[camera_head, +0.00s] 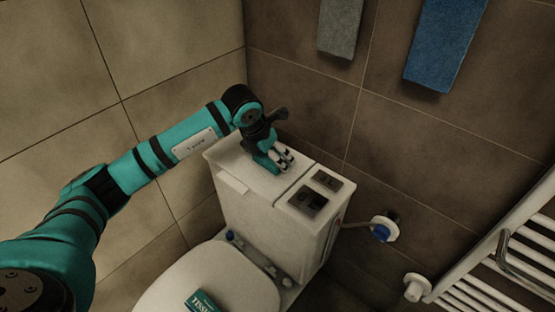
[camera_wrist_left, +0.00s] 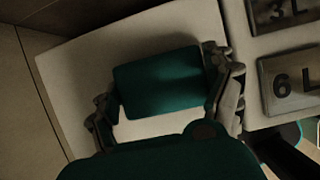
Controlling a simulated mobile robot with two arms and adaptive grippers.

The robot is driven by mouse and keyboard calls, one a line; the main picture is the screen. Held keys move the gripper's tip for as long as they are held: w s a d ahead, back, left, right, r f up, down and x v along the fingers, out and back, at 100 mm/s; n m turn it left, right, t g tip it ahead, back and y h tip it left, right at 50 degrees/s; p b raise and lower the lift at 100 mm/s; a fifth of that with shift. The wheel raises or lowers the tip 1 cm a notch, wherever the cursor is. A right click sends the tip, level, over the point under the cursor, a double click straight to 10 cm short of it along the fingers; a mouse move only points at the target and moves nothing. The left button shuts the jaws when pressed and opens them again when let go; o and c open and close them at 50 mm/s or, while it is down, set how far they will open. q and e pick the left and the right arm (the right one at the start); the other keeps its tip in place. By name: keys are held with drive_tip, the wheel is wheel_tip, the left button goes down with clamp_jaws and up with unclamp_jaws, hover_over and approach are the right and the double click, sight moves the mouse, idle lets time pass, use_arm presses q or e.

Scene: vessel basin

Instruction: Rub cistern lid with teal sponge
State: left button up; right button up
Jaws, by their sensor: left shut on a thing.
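The white cistern lid (camera_head: 228,156) tops the toilet cistern in the corner; it also fills much of the left wrist view (camera_wrist_left: 78,72). My left gripper (camera_head: 279,160) is over the lid, pointing down. In the left wrist view its two fingers (camera_wrist_left: 165,88) are shut on the opposite ends of the teal sponge (camera_wrist_left: 160,75). In the head view the sponge (camera_head: 265,163) shows only partly beside the fingers. It is at or just above the lid's surface; I cannot tell whether it touches. My right gripper is in neither view.
Two flush plates, 3L (camera_wrist_left: 280,12) and 6L (camera_wrist_left: 292,82), sit on the cistern's right part. Tiled walls stand close behind and to the left. A grey towel (camera_head: 340,28) and a blue towel (camera_head: 445,42) hang above.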

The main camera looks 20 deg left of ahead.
use_arm(q)
drive_tip(key=shift+w+a+f+b, duration=0.1)
drive_tip(key=shift+w+a+b, duration=0.1)
drive_tip(key=shift+a, duration=0.3)
drive_tip(key=shift+w+a+f+b, duration=0.1)
drive_tip(key=shift+w+a+b, duration=0.1)
drive_tip(key=shift+a, duration=0.25)
drive_tip(key=shift+w+a, duration=0.2)
drive_tip(key=shift+a, duration=0.55)
drive_tip(key=shift+w+a+r+b, duration=0.1)
drive_tip(key=shift+w+a+b, duration=0.2)
drive_tip(key=shift+a, duration=0.6)
drive_tip(key=shift+w+a+b, duration=0.25)
drive_tip(key=shift+w+a, duration=0.05)
drive_tip(key=shift+a, duration=0.55)
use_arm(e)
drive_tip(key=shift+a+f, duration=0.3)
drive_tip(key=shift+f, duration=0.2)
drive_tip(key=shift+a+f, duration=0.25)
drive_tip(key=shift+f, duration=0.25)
